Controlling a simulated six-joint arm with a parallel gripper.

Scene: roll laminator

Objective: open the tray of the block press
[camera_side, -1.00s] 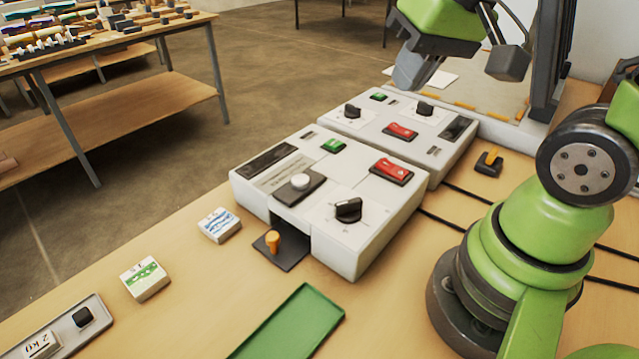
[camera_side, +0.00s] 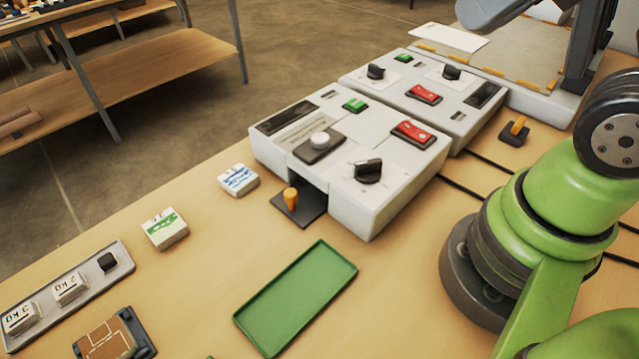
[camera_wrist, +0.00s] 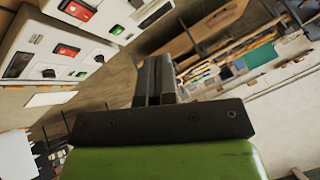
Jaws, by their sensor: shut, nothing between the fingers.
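The block press appears to be the nearer white machine (camera_side: 378,200) in the side view, with a white round button, green and red switches and a black dial. A dark tray plate (camera_side: 312,207) with an upright orange knob (camera_side: 291,199) lies at the slot in its front; part of the plate shows outside. My gripper is only partly in the side view, a grey piece at the top edge, well above and behind the press. In the wrist view my gripper (camera_wrist: 153,72) is shut, its dark fingers together and empty, pointing away from the white machines at upper left.
A second white machine (camera_side: 425,122) stands behind the press. An orange-handled black piece (camera_side: 514,131) lies to its right. A green tray (camera_side: 296,298), two labelled blocks (camera_side: 238,180) (camera_side: 165,229) and a grey tray with weights (camera_side: 91,277) lie in front. Dark cables run at right.

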